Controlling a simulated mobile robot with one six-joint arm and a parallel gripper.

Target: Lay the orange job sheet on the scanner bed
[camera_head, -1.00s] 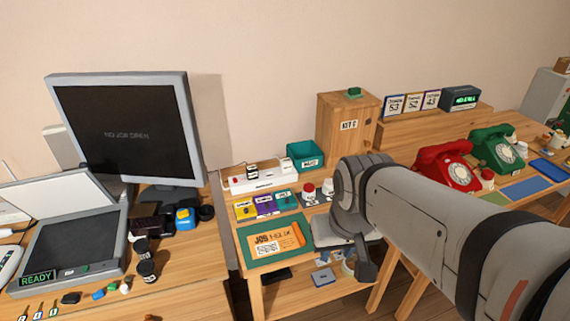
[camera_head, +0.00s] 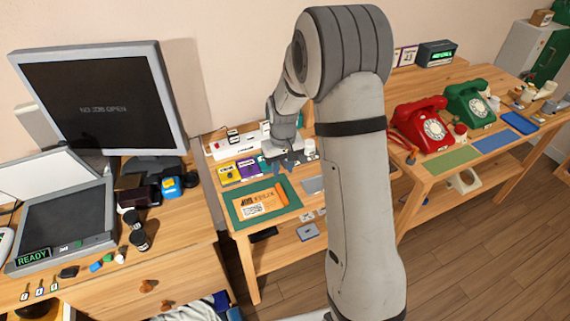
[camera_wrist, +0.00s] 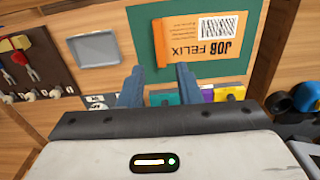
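The orange job sheet (camera_head: 258,206) lies flat on a green mat (camera_head: 240,222) on the middle table. In the wrist view the sheet (camera_wrist: 205,35) shows the words JOB FELIX, a barcode and a darker orange strip along one edge. My gripper (camera_head: 287,165) is above the back of this table, behind the mat and apart from the sheet. In the wrist view its two fingers (camera_wrist: 160,82) are spread with nothing between them. The scanner (camera_head: 20,262) is on the left desk with its pale lid (camera_head: 40,178) raised, its dark bed (camera_head: 68,222) bare and a READY display.
Yellow and purple boxes (camera_head: 229,173) stand just behind the mat, near my gripper. A grey tray (camera_head: 313,185) lies right of it. A monitor (camera_head: 105,100) and dark bottles (camera_head: 137,236) crowd the left desk. Red (camera_head: 425,125) and green phones (camera_head: 470,102) stand on the right table.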

